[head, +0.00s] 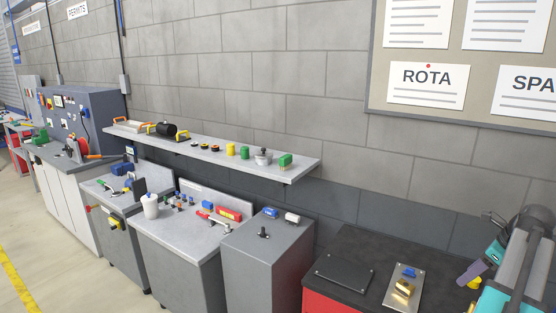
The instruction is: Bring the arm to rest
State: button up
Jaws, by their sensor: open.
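My arm, teal and grey, is folded at the right edge of the head view. What looks like my gripper (482,266) is at its left side, above the right end of the black-topped bench (350,247). It is small and partly hidden by my own arm links. It is open, and I see nothing held in it. A metal plate (391,298) with a blue part and a brass block lies on the bench to its left, apart from it.
A dark flat plate (345,272) lies on the same bench. A grey cabinet (262,262) and a grey worktable (180,245) with small parts stand further left. A wall shelf (300,170) holds several small items. A notice board (455,118) hangs above. Open floor shows at the far left.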

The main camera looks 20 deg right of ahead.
jog(key=w+a+f+n+g+y+b, duration=0.2)
jog(key=w+a+f+n+y+b, duration=0.15)
jog(key=w+a+f, duration=1.25)
jog(key=w+a+f+n+g+b, duration=0.1)
jog(key=a+f+n+g+b, duration=0.3)
jog(key=a+f, duration=1.75)
jog(key=s+a+f+n+g+b, duration=0.2)
jog(key=s+a+f+n, duration=0.25)
jog(key=a+f, duration=0.4)
jog(key=s+a+f+n+g+b, duration=0.1)
jog(key=s+a+f+n+g, duration=0.15)
jog(key=s+a+f, duration=0.45)
jog(key=s+a+f+n+h+b, duration=0.1)
jog(key=s+a+f+n+h, duration=0.1)
jog(key=s+f+n, duration=0.4)
jog(key=s+a+f+n+h+b, duration=0.1)
jog(key=s+a+f+n, duration=0.3)
jog(key=n, duration=0.9)
jog(key=s+f+h, duration=0.1)
jog(key=s+f, duration=0.1)
jog(key=s, duration=0.1)
jog(key=shift+s+a+f+h, duration=0.15)
jog(key=shift+a+h, duration=0.05)
jog(key=shift+h, duration=0.15)
